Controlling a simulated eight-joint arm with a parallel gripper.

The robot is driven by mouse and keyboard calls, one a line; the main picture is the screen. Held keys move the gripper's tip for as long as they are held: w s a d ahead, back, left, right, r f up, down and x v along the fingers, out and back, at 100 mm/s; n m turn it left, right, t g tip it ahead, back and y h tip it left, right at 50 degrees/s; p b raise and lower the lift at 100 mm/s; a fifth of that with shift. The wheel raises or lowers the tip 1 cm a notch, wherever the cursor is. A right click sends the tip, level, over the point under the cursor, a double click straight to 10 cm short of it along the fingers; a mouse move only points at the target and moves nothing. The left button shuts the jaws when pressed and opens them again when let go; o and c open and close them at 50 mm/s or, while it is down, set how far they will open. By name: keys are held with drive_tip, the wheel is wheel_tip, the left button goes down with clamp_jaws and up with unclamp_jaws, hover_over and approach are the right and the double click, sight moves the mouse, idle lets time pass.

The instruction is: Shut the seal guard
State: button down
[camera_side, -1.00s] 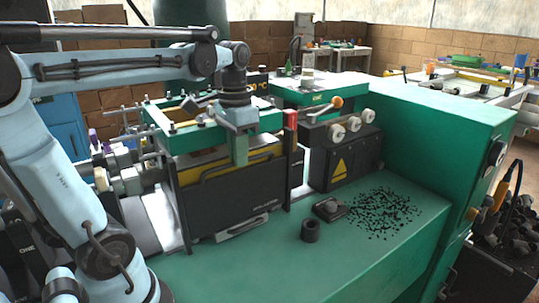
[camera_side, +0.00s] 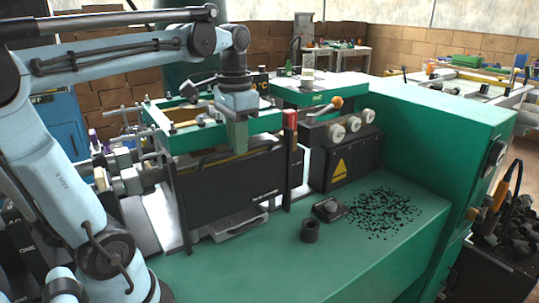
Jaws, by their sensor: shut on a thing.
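The seal guard (camera_side: 232,190) is a dark, flat panel on the front of the green-framed machine. It stands upright between two dark posts and covers most of the opening. A thin strip of yellow shows above its top edge. My gripper (camera_side: 238,150) points down at the guard's upper edge and is shut on the guard's bar handle (camera_side: 212,160). The fingertips and part of the handle are hard to make out.
A metal tray (camera_side: 240,222) sits below the guard. A black ring (camera_side: 310,231), a dark knob block (camera_side: 328,209) and scattered black bits (camera_side: 385,212) lie on the green bench (camera_side: 370,255). A control box (camera_side: 345,160) stands right of the guard.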

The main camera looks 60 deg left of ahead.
drive_tip(key=shift+d+r, duration=0.1)
drive_tip(key=shift+r, duration=1.55)
drive_tip(key=c, duration=1.3)
unclamp_jaws()
drive_tip(key=shift+r, duration=3.5)
